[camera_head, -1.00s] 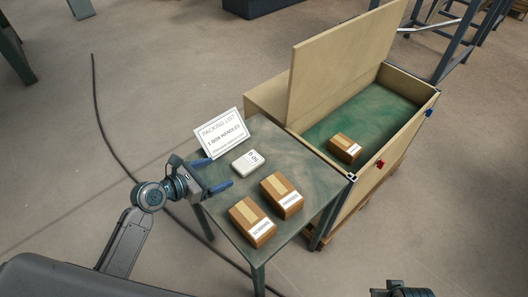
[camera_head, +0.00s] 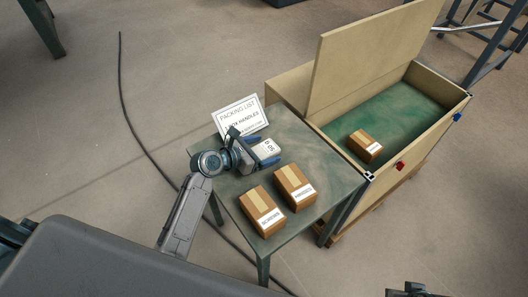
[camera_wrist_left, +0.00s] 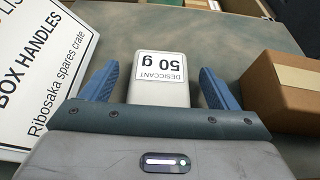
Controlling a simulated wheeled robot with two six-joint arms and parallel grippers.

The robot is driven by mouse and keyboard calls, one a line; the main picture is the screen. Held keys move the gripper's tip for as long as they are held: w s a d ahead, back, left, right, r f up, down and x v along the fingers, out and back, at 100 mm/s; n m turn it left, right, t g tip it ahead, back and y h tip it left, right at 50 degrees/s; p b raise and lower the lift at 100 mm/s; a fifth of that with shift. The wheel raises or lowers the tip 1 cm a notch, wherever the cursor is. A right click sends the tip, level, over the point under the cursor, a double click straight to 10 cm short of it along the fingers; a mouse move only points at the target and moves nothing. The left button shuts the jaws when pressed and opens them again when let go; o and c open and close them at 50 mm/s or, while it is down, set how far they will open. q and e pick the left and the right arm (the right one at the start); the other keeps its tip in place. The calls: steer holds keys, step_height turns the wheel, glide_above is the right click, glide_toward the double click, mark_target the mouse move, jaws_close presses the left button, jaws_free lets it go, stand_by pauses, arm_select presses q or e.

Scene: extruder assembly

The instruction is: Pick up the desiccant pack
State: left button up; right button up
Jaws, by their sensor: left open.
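The desiccant pack (camera_head: 267,147) is a small white block with a "DESICCANT 50 g" label. It lies on the green-topped table (camera_head: 322,160). In the left wrist view the pack (camera_wrist_left: 161,88) sits between the two blue fingers of my left gripper (camera_wrist_left: 160,88), with a gap on each side. My left gripper (camera_head: 262,151) is open and low over the table, its fingers reaching around the pack. The gripper hides part of the pack in the head view. A dark piece of my right arm (camera_head: 408,290) shows at the bottom edge; its fingers cannot be made out.
A packing list card (camera_head: 240,115) stands just behind the left gripper. Two labelled brown boxes (camera_head: 262,212) (camera_head: 295,187) lie in front of it on the table. A wooden crate (camera_head: 405,170) with a raised lid (camera_head: 365,55) stands at right, holding another brown box (camera_head: 365,146).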

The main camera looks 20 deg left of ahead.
arm_select(q)
steer(key=shift+w+d+f, duration=0.2)
steer(key=shift+w, duration=0.05)
steer(key=c, duration=1.1)
steer(key=shift+r, duration=0.15)
